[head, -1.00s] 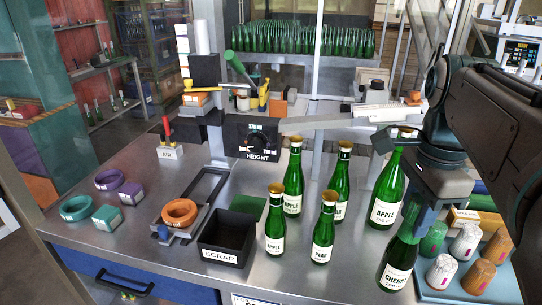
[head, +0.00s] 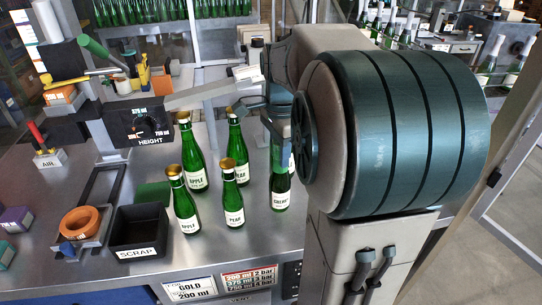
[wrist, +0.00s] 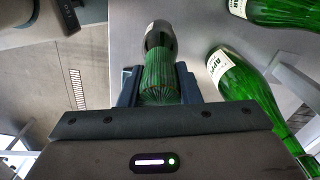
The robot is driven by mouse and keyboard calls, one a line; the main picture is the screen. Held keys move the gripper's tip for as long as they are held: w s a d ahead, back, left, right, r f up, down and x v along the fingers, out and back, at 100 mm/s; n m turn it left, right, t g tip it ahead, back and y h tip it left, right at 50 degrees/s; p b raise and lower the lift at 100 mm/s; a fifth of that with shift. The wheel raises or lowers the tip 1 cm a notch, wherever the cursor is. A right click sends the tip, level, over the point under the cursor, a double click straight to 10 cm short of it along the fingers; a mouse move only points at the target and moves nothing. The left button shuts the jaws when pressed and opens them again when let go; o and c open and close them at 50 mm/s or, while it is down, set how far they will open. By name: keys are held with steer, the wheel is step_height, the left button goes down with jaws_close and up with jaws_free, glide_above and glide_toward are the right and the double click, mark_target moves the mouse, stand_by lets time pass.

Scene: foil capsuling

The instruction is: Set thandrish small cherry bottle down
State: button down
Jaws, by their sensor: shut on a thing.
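The green cherry bottle (head: 281,190), with a white label, is upright in my gripper (head: 278,135) in the head view, right of the small pear bottle in front. The gripper hides its upper part.
Gold-topped apple (head: 186,212) and pear (head: 234,200) bottles stand in two rows to the left. Another bottle is mostly hidden behind my gripper. A black scrap bin (head: 137,254) and an orange ring (head: 80,222) are farther left. Bare bench lies in front of the cherry bottle.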

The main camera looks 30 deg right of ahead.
steer(key=shift+f+p, duration=0.3)
steer(key=shift+f, duration=1.65)
steer(key=shift+f, duration=0.15)
steer(key=c, duration=1.1)
jaws_free()
steer(key=shift+o, duration=0.2)
step_height(320, 180, up, 12)
steer(key=shift+r+b, duration=0.15)
steer(key=shift+b, duration=0.15)
steer(key=s+a+f+n+t, duration=0.3)
steer(key=s+a+f+n, duration=0.9)
steer(key=n, duration=0.6)
steer(key=shift+s+a+t, duration=0.3)
steer(key=shift+a, duration=0.1)
